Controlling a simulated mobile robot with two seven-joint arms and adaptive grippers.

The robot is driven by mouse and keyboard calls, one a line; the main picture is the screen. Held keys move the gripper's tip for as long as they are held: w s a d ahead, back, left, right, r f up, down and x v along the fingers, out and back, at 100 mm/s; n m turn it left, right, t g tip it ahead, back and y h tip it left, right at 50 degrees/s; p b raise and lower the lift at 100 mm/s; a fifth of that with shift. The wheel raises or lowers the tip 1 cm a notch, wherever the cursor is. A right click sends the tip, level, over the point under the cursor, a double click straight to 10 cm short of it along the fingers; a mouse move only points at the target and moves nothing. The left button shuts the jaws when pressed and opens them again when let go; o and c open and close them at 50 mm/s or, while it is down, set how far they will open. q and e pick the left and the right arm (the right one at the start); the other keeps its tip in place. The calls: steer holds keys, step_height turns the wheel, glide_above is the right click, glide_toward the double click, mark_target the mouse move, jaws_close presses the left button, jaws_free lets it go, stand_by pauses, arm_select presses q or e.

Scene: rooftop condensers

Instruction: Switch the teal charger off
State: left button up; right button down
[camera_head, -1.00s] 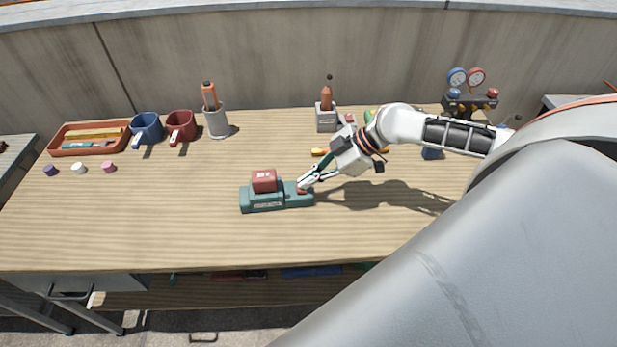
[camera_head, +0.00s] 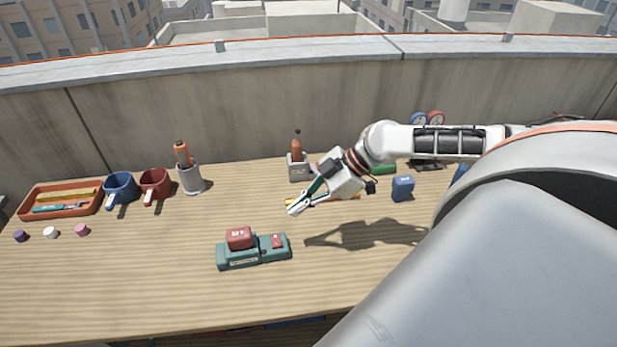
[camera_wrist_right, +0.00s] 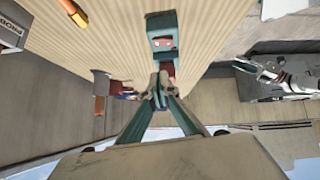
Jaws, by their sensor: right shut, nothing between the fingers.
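The teal charger (camera_head: 253,257) lies on the wooden bench, a red battery block (camera_head: 239,236) seated on its left part. A small red switch (camera_head: 277,241) shows on its right part; I cannot tell which way it is set. My right gripper (camera_head: 293,209) is shut and empty, held above the bench behind and right of the charger, apart from it. In the right wrist view the closed fingertips (camera_wrist_right: 161,82) show with the charger (camera_wrist_right: 161,28) beyond them, partly covered by the fingers.
A grey holder with an orange-handled tool (camera_head: 298,168) stands behind my right gripper, a blue block (camera_head: 402,188) to its right. Mugs, a pen cup (camera_head: 191,179) and an orange tray (camera_head: 60,201) stand at the left. The bench in front of the charger is clear.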

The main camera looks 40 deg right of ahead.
steer(key=v, duration=0.3)
steer(key=shift+w+d+r, duration=0.15)
steer(key=shift+d+r, duration=0.1)
steer(key=shift+d, duration=0.1)
stand_by(0.5)
